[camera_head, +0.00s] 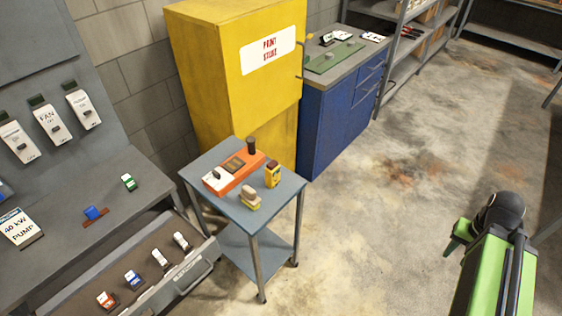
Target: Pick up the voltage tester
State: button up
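On a small grey-blue cart (215,160) in the middle stands a small yellow handheld device (272,177) with a dark red top. It looks like the voltage tester, though its markings are too small to read. It stands upright near the cart's right back corner, beside a larger orange device (236,171) with a dark panel, a white plate and a black knob. My green and black arm is at the lower right, over the floor and well apart from the cart. Its gripper (460,238) is mostly hidden, and whether it is open or shut does not show.
A beige and yellow block (250,197) lies in front of the yellow device. A yellow cabinet (220,70) and a blue cabinet (342,122) stand behind the cart. An open drawer (200,274) with several small parts juts out at its left. Clear floor (380,225) lies between cart and arm.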

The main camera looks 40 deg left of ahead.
aim_at(272, 170)
jog(key=u, duration=0.55)
jog(key=i, duration=0.1)
jog(key=z, duration=0.75)
jog(key=k, duration=0.1)
jog(key=u, duration=3.5)
jog(key=i, duration=0.95)
jog(key=u, duration=0.15)
jog(key=k, duration=0.8)
jog(key=z, duration=0.2)
jog(key=i, duration=0.8)
jog(key=u, duration=0.1)
